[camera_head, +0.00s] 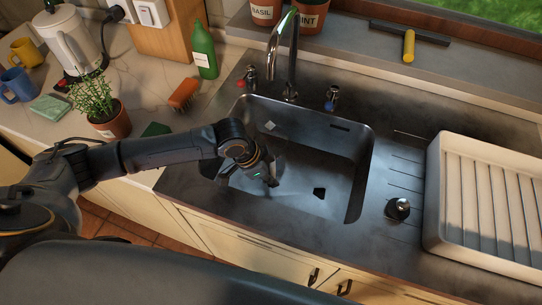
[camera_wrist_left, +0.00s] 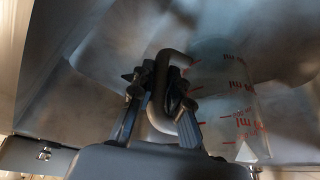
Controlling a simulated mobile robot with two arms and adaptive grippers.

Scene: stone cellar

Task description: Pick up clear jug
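The clear jug (camera_wrist_left: 225,95) has red measuring marks and shows at the right of the left wrist view. Its grey loop handle (camera_wrist_left: 158,88) is at the jug's left side. My left gripper (camera_wrist_left: 156,84) has one finger on each side of the handle, drawn in close, and appears shut on it. In the head view, my left gripper (camera_head: 268,175) reaches down into the left part of the sink basin (camera_head: 305,130). The jug is hard to make out there, being see-through and partly behind my arm. My right gripper is not in view.
A chrome tap (camera_head: 290,50) stands behind the basin. A white draining rack (camera_head: 436,200) and a dark plug (camera_head: 398,208) are to the right.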

